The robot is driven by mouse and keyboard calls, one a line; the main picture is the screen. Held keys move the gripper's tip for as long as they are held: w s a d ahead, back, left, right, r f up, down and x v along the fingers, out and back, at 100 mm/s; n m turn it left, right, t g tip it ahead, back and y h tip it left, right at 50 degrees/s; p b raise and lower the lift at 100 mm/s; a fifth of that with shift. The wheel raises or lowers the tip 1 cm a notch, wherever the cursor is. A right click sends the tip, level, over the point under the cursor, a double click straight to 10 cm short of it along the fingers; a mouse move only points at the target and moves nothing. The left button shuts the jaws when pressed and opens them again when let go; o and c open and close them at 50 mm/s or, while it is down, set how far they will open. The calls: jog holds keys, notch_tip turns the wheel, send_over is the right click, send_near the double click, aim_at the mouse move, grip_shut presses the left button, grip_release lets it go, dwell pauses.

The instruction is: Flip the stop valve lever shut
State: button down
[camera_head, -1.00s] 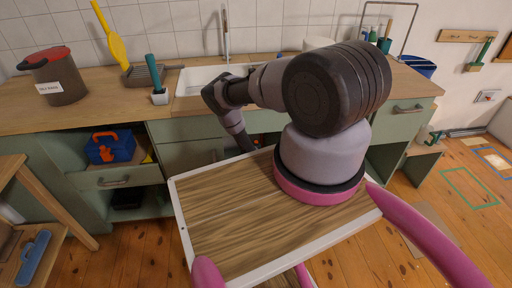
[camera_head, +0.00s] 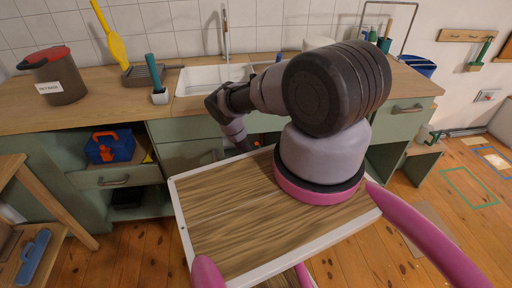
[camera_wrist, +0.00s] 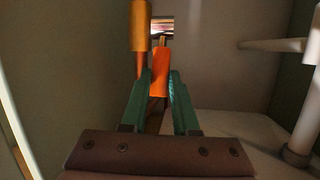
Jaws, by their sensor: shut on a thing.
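In the wrist view an orange lever (camera_wrist: 159,72), taken to be the stop valve lever, stands between the two green fingers of my gripper (camera_wrist: 158,88), which is shut on it. An orange-brown pipe-like piece (camera_wrist: 140,28) rises just above and left of the lever. How the lever joins the valve is hidden. In the head view my arm reaches down at the front of the sink cabinet, and my gripper is out of sight there.
A pale pipe (camera_wrist: 305,110) with a side branch stands on the right of the cabinet's inside. A dark wall (camera_wrist: 60,70) is close on the left. Above are the wooden counter (camera_head: 100,118) and white sink (camera_head: 195,82). A blue toolbox (camera_head: 112,150) sits on the left.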

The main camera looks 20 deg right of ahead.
jog(key=c, duration=0.7)
grip_release()
